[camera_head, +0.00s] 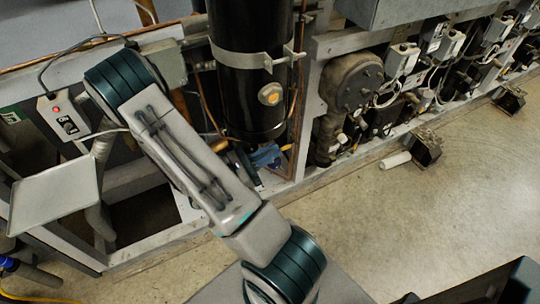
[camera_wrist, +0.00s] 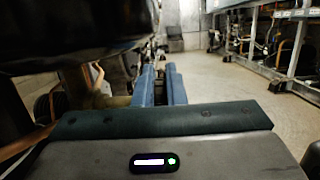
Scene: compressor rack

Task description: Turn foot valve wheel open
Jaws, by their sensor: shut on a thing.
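My gripper (camera_wrist: 162,72) reaches forward in the wrist view with two blue fingers close together. Its blue fingers (camera_head: 265,156) also show low under the black cylinder in the head view. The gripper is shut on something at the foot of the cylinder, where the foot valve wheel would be. The wheel itself cannot be made out in either view. The fingers, the cylinder and my arm hide that spot, so how far the wheel is turned cannot be told.
The black cylinder (camera_head: 250,85) stands just above the fingers and fills the upper left of the wrist view (camera_wrist: 70,30). A dark compressor (camera_head: 350,82) is to its right. The rack's lower rail (camera_head: 290,190) runs beside it.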

